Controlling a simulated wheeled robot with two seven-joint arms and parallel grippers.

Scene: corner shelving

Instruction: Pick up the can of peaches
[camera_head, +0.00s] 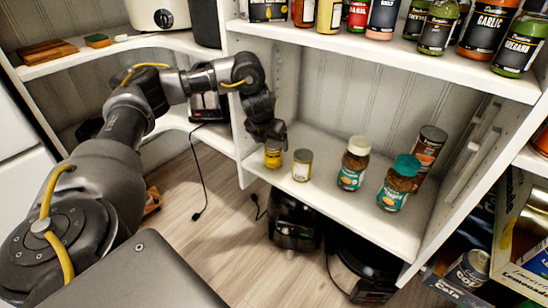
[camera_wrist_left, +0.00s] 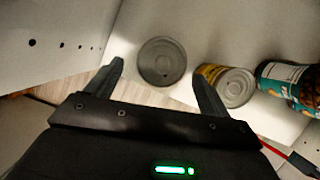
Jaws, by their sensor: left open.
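Two small cans stand upright on the middle shelf. A yellow-labelled can (camera_head: 273,158) is at the shelf's left front, and a second can (camera_head: 302,167) with a pale, yellowish label stands to its right. I cannot read which one holds peaches. My left gripper (camera_head: 271,142) is just above the yellow can. In the left wrist view my open left gripper (camera_wrist_left: 158,76) has one can's grey lid (camera_wrist_left: 162,60) between and slightly beyond its fingertips. The other can (camera_wrist_left: 232,84) is just outside the right finger. My right gripper is not in view.
A white-lidded jar (camera_head: 353,165), a teal-lidded jar (camera_head: 398,184) and a dark tall can (camera_head: 430,150) stand farther right. The upper shelf (camera_head: 400,55) holds several jars overhead. A shelf side wall (camera_wrist_left: 50,45) rises close to the left of the gripper.

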